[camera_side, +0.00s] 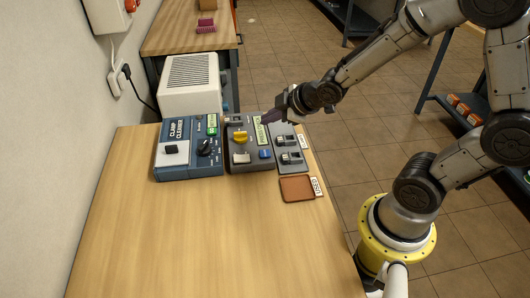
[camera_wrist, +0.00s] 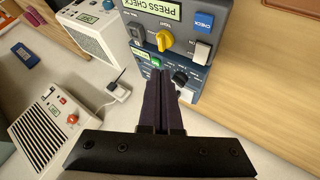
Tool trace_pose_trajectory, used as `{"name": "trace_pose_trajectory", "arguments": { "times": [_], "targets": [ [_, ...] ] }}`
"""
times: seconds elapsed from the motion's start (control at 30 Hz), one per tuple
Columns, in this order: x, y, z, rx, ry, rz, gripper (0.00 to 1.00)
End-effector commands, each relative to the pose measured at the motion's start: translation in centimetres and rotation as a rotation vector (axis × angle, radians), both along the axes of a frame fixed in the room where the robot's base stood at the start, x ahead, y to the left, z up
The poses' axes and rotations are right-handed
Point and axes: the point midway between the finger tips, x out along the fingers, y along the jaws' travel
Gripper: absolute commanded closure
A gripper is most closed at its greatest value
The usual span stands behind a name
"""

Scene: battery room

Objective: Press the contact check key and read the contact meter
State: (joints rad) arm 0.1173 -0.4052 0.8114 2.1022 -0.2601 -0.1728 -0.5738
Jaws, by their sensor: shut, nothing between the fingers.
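The grey meter box (camera_side: 240,160) stands on the wooden table in the side view, with a yellow knob (camera_side: 240,137) and a blue key (camera_side: 265,154). In the wrist view the blue key (camera_wrist: 204,22) is marked CHECK, beside a white key (camera_wrist: 201,52) and the yellow knob (camera_wrist: 165,40). The meter's display (camera_wrist: 152,8) reads PRESS CHECK, upside down there; it also shows in the side view (camera_side: 262,134). My gripper (camera_side: 265,119) is shut and empty near the box's far end. In the wrist view its dark fingers (camera_wrist: 157,75) overlap the neighbouring blue box, apart from the CHECK key.
A blue clamp cleaner box (camera_side: 188,172) stands left of the meter box. A panel with two clamps (camera_side: 290,155) is at its right. A brown tray (camera_side: 297,188) lies in front. A white vented box (camera_side: 190,85) stands behind. The front table is clear.

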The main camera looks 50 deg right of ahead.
Motion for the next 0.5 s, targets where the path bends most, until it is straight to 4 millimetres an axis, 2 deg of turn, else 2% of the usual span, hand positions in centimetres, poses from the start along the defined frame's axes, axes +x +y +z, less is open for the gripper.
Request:
{"name": "trace_pose_trajectory", "arguments": {
  "times": [0.33,0.5],
  "targets": [
    [-0.05,-0.12,-0.07,0.002,0.002,-0.004,1.00],
    [-0.04,-0.08,-0.95,0.004,0.003,-0.005,1.00]
  ]
}}
